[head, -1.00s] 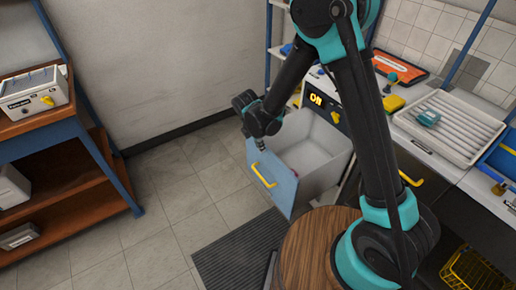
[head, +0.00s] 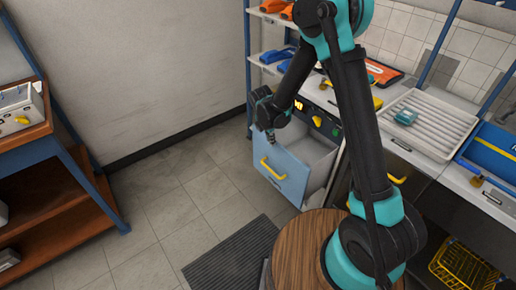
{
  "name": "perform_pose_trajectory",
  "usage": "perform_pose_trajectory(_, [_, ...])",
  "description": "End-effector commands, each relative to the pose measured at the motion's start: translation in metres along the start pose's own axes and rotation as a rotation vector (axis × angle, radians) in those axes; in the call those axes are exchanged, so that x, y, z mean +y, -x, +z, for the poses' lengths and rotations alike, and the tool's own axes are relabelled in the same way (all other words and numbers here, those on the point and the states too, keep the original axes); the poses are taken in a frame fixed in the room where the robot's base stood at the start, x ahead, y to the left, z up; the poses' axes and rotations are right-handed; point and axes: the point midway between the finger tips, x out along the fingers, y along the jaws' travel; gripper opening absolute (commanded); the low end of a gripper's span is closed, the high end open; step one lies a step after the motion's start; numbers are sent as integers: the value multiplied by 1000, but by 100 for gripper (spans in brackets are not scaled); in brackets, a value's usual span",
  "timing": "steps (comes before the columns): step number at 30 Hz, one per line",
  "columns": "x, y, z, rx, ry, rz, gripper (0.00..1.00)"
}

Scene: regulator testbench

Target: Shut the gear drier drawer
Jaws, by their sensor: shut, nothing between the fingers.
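The gear drier drawer (head: 282,178) has a light blue front with a yellow handle (head: 273,169) and a pale grey inside. It stands pulled out from under the counter, below a dark panel with a lit display (head: 299,104) and a yellow knob. My gripper (head: 271,141) is shut and empty at the top edge of the drawer front, near its left end. I cannot tell whether the fingertips touch the edge. My arm hides part of the counter front beside the drawer.
A counter holds a white ribbed tray (head: 430,122) and a blue case (head: 493,150). Another yellow-handled front (head: 397,179) is right of my arm. A blue-framed shelf (head: 50,180) stands at the left. The tiled floor before the drawer is free, with a dark mat (head: 232,258).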

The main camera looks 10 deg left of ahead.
Motion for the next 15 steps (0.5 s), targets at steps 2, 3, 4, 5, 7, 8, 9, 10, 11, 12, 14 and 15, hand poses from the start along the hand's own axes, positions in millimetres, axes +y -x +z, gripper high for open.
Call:
perform_pose_trajectory(2, [0, -5, 20, 0, -5, -1, 0])
perform_pose_trajectory(3, [0, -7, 29, -1, -5, 0, 0])
perform_pose_trajectory(4, [0, -9, 35, -1, -4, 0, 0])
perform_pose_trajectory(5, [0, -10, 41, -1, -5, 0, 0])
perform_pose_trajectory(7, [0, -14, 54, -1, -4, 0, 0])
perform_pose_trajectory(8, [0, -15, 58, -1, -3, 0, 0])
perform_pose_trajectory(9, [0, -16, 64, 0, -3, 0, 0])
perform_pose_trajectory(10, [0, -17, 68, 0, -2, -1, 0])
perform_pose_trajectory(11, [0, -18, 71, 0, -2, -1, 0])
perform_pose_trajectory(12, [0, -19, 75, 0, -2, -1, 0])
perform_pose_trajectory(14, [0, -20, 80, 0, -2, 0, 0])
perform_pose_trajectory(15, [0, -21, 84, -1, -1, 0, 0])
